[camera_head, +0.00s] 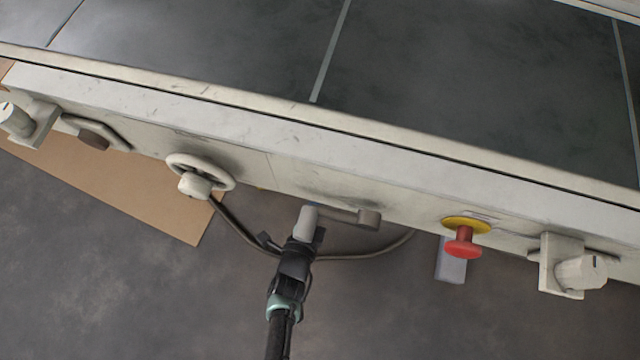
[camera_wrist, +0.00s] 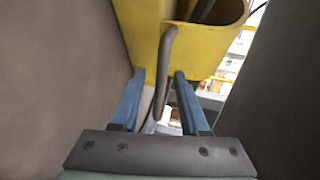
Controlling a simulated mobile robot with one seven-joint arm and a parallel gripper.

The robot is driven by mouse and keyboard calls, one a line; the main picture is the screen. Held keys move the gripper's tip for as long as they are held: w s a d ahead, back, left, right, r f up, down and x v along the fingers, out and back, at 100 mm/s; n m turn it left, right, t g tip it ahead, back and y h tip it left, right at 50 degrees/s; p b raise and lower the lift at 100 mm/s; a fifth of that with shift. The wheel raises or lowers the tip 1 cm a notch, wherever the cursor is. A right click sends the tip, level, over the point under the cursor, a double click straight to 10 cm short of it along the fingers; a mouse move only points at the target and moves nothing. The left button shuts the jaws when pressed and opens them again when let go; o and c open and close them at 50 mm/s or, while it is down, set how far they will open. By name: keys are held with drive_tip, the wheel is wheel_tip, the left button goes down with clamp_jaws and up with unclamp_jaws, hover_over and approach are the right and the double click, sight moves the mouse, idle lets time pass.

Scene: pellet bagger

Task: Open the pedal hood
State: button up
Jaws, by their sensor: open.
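A yellow housing (camera_wrist: 210,45) with a rounded open pocket fills the upper middle of the wrist view. It looks like the pedal hood, but I cannot see a pedal or a hinge. A grey bent bar (camera_wrist: 163,75) runs down its front, like a handle. My gripper (camera_wrist: 158,76) is open, with its two blue fingers on either side of this bar in the picture. I cannot tell whether either finger touches it. In the head view my arm (camera_head: 288,285) reaches to the front of the machine. The yellow housing does not show there.
The machine's pale front panel (camera_head: 330,150) carries a handwheel (camera_head: 222,171), a red stop button (camera_head: 463,246) and a white knob (camera_head: 582,272). A dark cable (camera_head: 345,257) loops below it. Large dark surfaces stand close on both sides in the wrist view.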

drive_tip(key=shift+b+x, duration=0.45)
drive_tip(key=shift+x, duration=0.7)
drive_tip(key=shift+c, duration=0.3)
clamp_jaws()
idle(0.4)
